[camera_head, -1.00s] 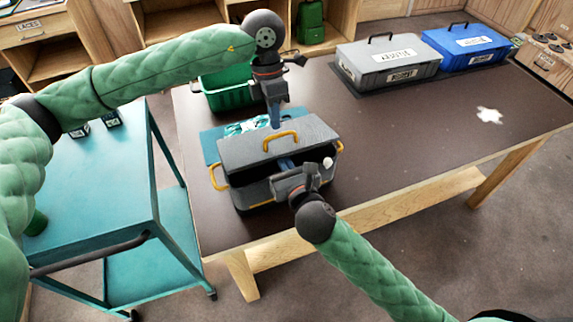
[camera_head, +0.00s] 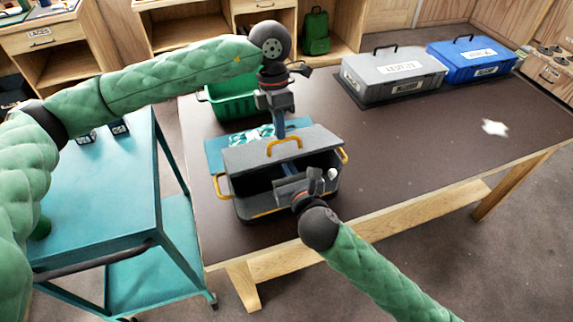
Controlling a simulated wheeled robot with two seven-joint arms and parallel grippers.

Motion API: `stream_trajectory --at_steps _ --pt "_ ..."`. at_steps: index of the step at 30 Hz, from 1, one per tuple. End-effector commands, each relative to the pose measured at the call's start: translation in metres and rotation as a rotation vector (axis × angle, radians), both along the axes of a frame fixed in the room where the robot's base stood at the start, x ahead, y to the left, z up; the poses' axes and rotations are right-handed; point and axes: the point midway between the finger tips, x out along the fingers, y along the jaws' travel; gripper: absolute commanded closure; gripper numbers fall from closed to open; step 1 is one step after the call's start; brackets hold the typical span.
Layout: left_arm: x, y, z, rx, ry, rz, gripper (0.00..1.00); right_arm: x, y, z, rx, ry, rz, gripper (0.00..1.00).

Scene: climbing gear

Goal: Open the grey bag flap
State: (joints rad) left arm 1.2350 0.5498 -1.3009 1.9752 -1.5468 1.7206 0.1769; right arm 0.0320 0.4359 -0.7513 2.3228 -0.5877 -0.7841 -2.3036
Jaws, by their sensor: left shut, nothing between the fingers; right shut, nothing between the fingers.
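The grey bag (camera_head: 262,206) stands on the dark table with yellow handles at its sides. Its grey flap (camera_head: 246,154), with a yellow handle on top, is tilted up and back, leaving a dark opening along the front. My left gripper (camera_head: 281,135) is shut, pointing down at the flap's upper edge behind the yellow handle; whether it touches the flap is unclear. My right gripper (camera_head: 288,168) is shut and reaches over the bag's front rim into the opening, near the flap's lower edge. The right gripper partly hides the bag's front and inside.
A green basket (camera_head: 232,106) and a teal mat (camera_head: 214,152) lie behind the bag. A grey case (camera_head: 393,75) and a blue case (camera_head: 472,57) stand at the back right. A teal cart (camera_head: 105,195) is at the left. The table's right half is mostly clear.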

Motion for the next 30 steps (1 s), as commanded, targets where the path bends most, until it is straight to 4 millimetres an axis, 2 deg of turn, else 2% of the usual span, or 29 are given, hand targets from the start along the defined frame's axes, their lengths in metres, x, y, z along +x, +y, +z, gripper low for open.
stream_trajectory --at_steps 1,5,6,17,23,30 --pt "-0.002 0.0 -0.002 0.001 0.004 -0.002 0.96 0.001 0.0 0.004 0.002 -0.007 0.0 1.0" --pt "-0.002 -0.001 -0.002 0.001 0.005 -0.003 0.71 0.001 0.0 0.004 0.003 -0.008 0.0 1.0" --pt "-0.002 -0.001 -0.002 0.001 0.005 -0.003 0.68 0.001 0.0 0.004 0.003 -0.008 0.0 1.0" --pt "0.001 0.0 0.004 0.0 0.001 -0.001 0.68 0.0 0.0 0.002 0.002 -0.005 0.0 1.0" --pt "0.008 0.002 0.031 0.001 0.0 -0.001 0.68 0.0 0.0 0.002 0.001 -0.004 0.0 1.0" --pt "0.019 0.006 0.076 0.0 0.001 -0.001 0.68 0.0 0.0 0.002 0.001 -0.004 0.0 1.0"
